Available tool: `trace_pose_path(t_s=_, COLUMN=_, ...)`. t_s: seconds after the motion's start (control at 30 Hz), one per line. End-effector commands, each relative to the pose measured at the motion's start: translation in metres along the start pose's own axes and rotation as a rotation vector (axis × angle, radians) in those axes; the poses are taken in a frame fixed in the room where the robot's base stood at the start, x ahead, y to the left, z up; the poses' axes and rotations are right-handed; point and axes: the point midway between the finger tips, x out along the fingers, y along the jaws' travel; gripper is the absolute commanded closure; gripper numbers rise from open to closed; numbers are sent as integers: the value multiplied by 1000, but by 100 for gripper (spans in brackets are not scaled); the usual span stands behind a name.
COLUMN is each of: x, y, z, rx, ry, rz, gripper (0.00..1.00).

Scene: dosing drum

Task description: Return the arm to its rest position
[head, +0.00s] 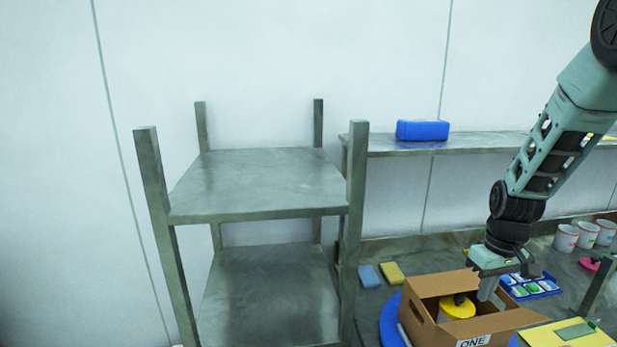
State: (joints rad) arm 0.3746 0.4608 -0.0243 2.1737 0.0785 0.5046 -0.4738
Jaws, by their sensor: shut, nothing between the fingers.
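My arm reaches down from the upper right. My gripper (490,290) points down over the open cardboard box (419,312) labelled "ONE", at the box's right part. It is shut and holds nothing. Whether the fingertips are inside the box or just above its rim I cannot tell. A yellow round item with a dark top (457,308) sits in the box, to the left of the fingers and apart from them.
An empty metal rack (258,185) stands at left. A shelf (480,144) bears a blue box (422,130). Sponges (391,272), a blue tray (530,287), white cups (586,233) and a yellow-topped box (566,334) surround the cardboard box. The air above the rack is clear.

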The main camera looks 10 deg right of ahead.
Motion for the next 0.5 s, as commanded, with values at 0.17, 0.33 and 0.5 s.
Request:
trace_pose_path(t_s=0.17, x=-3, y=-49, z=-4, rx=-65, ry=9, rz=-18, gripper=100)
trace_pose_path(t_s=0.33, x=-9, y=-114, z=2, rx=-155, ry=14, rz=-41, gripper=100)
trace_pose_path(t_s=0.5, x=-14, y=-211, z=38, rx=-311, ry=14, rz=-64, gripper=100)
